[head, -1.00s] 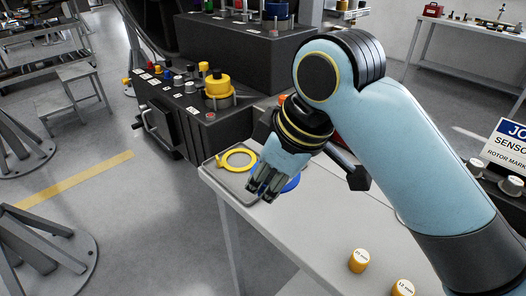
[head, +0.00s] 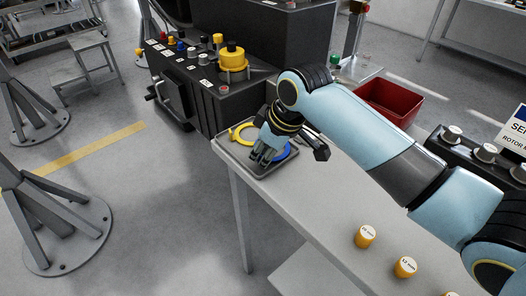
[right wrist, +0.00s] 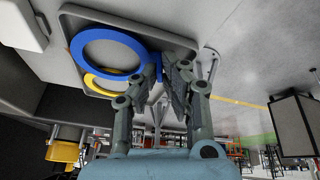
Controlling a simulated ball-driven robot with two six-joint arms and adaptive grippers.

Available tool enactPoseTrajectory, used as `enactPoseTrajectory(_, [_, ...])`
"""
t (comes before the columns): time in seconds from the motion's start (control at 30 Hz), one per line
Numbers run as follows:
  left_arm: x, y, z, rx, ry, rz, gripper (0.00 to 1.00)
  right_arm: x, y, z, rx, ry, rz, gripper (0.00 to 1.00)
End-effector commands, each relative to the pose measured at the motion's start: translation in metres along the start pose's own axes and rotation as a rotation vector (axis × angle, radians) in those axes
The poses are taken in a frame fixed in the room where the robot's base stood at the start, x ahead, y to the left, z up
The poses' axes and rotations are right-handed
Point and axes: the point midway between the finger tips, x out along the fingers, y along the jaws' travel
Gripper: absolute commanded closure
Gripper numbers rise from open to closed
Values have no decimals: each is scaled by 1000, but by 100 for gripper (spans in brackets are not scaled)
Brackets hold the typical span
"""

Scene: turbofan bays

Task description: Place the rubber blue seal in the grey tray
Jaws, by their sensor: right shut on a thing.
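The blue seal (head: 284,153) is a ring, partly hidden by my right gripper in the head view. My right gripper (head: 262,157) points down at the tray and is shut on the ring's edge. The right wrist view shows the blue seal (right wrist: 76,48) pinched at its rim by the fingertips (right wrist: 163,66). The grey tray (head: 228,152) lies at the table's far left corner. The seal is over or in the tray, overlapping the yellow ring (head: 236,134); whether it touches the tray floor I cannot tell. My left gripper is out of view.
A black unit with knobs and a yellow cylinder (head: 232,60) stands behind the tray. A red bin (head: 390,102) is beyond the table's far side. Yellow capped pieces (head: 365,237) stand on the table's near part. The table's middle (head: 310,190) is clear.

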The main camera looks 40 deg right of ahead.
Motion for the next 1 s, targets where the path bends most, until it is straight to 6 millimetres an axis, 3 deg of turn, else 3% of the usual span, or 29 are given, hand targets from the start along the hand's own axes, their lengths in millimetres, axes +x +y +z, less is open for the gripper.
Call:
enactPoseTrajectory(0.17, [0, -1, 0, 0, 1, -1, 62, 1, 0, 0, 0, 0, 1, 100])
enactPoseTrajectory(0.2, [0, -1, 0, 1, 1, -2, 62, 1, 0, 0, 0, -1, 1, 91])
enactPoseTrajectory(0.37, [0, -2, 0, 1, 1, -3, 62, 0, 0, 0, 0, -1, 1, 71])
enactPoseTrajectory(0.67, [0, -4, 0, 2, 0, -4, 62, -2, 1, 0, -1, 0, 2, 71])
enactPoseTrajectory(0.77, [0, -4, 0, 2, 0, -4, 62, -13, 1, 0, -1, 1, 4, 71])
enactPoseTrajectory(1.0, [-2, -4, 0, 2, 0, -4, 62, -65, 1, 0, -4, 2, 5, 71])
